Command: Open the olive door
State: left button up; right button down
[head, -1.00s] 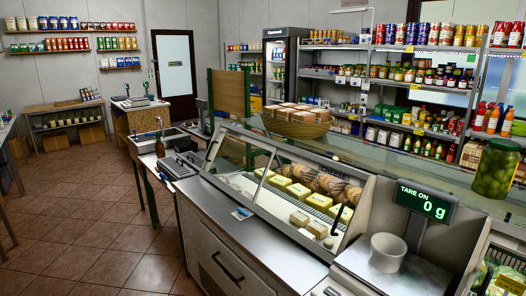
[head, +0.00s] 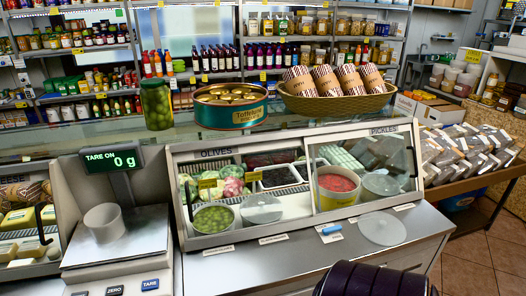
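The olive case stands on the steel counter in the middle of the head view, with an OLIVES label (head: 216,153) along its top left. Neither gripper is in view.
A scale (head: 115,235) stands close to the case's left side. A round clear lid (head: 382,229) and a small blue item (head: 332,229) lie on the counter in front. A tin (head: 231,107), a jar of olives (head: 156,104) and a basket (head: 337,103) stand above and behind.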

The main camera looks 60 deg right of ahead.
aim_at(178, 157)
jog(key=z, duration=1.7)
jog(key=u, duration=0.2)
